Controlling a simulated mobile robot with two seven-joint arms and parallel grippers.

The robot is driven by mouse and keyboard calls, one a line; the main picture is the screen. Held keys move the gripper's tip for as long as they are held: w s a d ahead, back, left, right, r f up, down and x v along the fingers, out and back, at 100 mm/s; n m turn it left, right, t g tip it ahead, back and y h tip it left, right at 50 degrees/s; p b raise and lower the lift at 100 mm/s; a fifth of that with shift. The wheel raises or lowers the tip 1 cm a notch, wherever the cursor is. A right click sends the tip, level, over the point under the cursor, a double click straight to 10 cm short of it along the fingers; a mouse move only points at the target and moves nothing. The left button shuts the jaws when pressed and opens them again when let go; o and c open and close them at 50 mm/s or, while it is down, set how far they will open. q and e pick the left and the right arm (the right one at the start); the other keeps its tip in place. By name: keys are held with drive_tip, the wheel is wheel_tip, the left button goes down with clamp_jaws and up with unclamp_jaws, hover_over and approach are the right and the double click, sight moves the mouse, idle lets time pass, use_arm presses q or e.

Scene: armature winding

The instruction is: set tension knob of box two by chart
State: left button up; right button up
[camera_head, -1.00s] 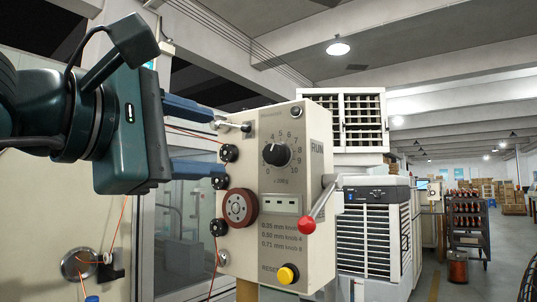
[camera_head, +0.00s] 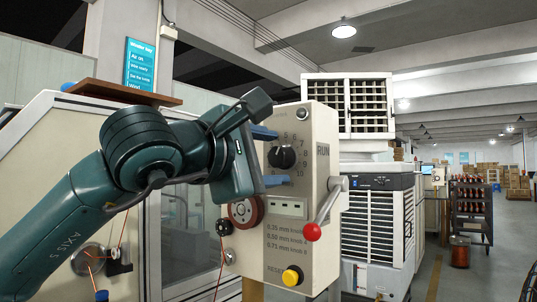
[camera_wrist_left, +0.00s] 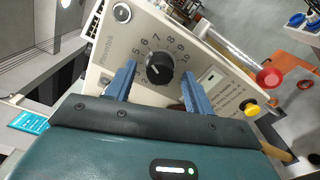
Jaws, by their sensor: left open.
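The cream tension box (camera_head: 312,200) stands at the centre of the head view. Its black tension knob (camera_head: 282,157) sits inside a printed number dial, and in the wrist view the knob (camera_wrist_left: 159,68) has a pale pointer mark towards its upper left. A printed chart (camera_head: 286,239) on the box face lists 0.35, 0.50 and 0.71 mm with knob values. My left gripper (camera_head: 280,157) is open with its blue fingers on either side of the knob, as the wrist view (camera_wrist_left: 158,72) also shows. Whether they touch it is unclear. My right gripper is out of view.
A red-ended lever (camera_head: 313,231) projects from the box's right side. A yellow button (camera_head: 291,276) and a red-brown wheel (camera_head: 244,212) sit lower on the box.

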use_arm(q)
drive_tip(key=shift+c, duration=0.3)
drive_tip(key=c, duration=0.9)
drive_tip(key=shift+f, duration=0.1)
